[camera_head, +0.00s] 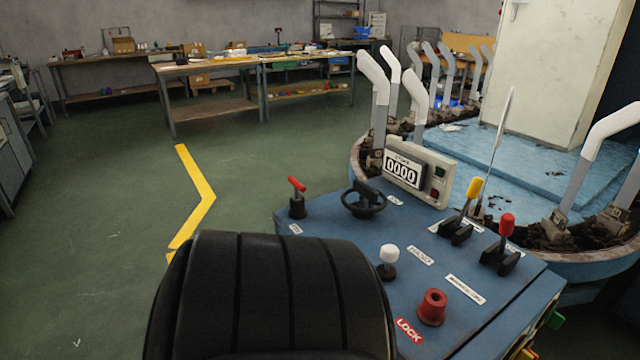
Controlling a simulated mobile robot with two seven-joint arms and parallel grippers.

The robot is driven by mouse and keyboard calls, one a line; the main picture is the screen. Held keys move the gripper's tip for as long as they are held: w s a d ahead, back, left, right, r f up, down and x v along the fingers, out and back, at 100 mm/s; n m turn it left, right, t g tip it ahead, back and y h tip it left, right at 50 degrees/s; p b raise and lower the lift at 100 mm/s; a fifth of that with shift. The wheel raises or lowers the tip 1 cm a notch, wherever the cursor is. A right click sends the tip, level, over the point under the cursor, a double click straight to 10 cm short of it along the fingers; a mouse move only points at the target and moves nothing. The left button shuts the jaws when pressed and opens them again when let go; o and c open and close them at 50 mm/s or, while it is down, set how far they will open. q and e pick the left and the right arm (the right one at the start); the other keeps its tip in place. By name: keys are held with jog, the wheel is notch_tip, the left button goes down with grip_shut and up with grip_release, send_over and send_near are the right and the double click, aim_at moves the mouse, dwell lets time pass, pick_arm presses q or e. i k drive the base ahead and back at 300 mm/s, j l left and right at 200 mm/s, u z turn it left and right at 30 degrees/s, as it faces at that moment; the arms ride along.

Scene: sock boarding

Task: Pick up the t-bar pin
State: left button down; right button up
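A small pin with a slanted red crossbar (297,184) stands in a black base (298,208) at the far left corner of the blue console (330,222); it looks like the t-bar pin. A red round socket (432,306) sits near the front of the console, beside a red LOCK label (408,331). I cannot tell whether anything is in the socket. Neither of my grippers is in view.
A black padded backrest (270,300) blocks the near left of the console. A handwheel (364,200), white knob (388,257), yellow lever (470,195), red lever (505,228) and counter box (420,172) stand on the console. Behind is a round machine with upright sock forms (378,90). The green floor (90,240) is open at left.

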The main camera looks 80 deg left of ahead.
aim_at(298, 187)
jog(key=u, duration=2.75)
jog(key=i+j+z, duration=0.1)
jog(key=z, duration=0.3)
jog(key=i+j+z, duration=0.1)
jog(key=z, duration=0.3)
jog(key=i+j+z, duration=0.1)
jog(key=j+z, duration=0.4)
jog(key=z, duration=0.3)
